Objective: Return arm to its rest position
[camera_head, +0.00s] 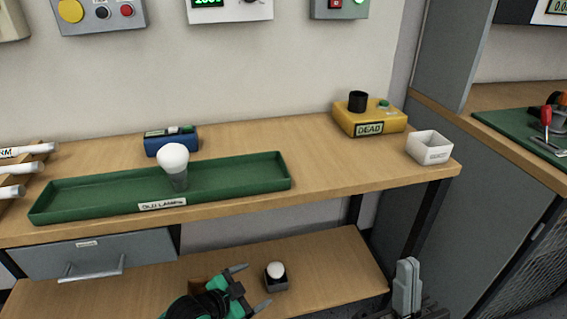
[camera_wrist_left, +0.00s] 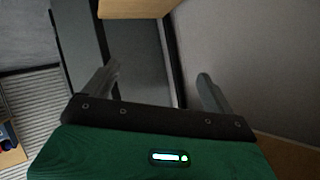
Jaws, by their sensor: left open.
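My left gripper (camera_head: 246,290) is at the bottom centre of the head view, in front of the lower shelf. Its green body and black crossbar show, with the fingers pointing right. In the left wrist view its two grey fingers (camera_wrist_left: 158,85) stand wide apart with nothing between them. My right gripper (camera_head: 408,285) is at the bottom right of the head view, pointing up. Its grey fingers are close together and nothing shows in them. Most of both arms is out of view.
A bench (camera_head: 330,165) carries a green tray (camera_head: 240,182) with a bulb (camera_head: 173,160), a yellow tester (camera_head: 370,115) and a white box (camera_head: 430,147). A small dark holder with a white bulb (camera_head: 276,271) appears beside the left gripper over the lower shelf (camera_head: 330,262). A grey cabinet (camera_head: 450,190) stands right.

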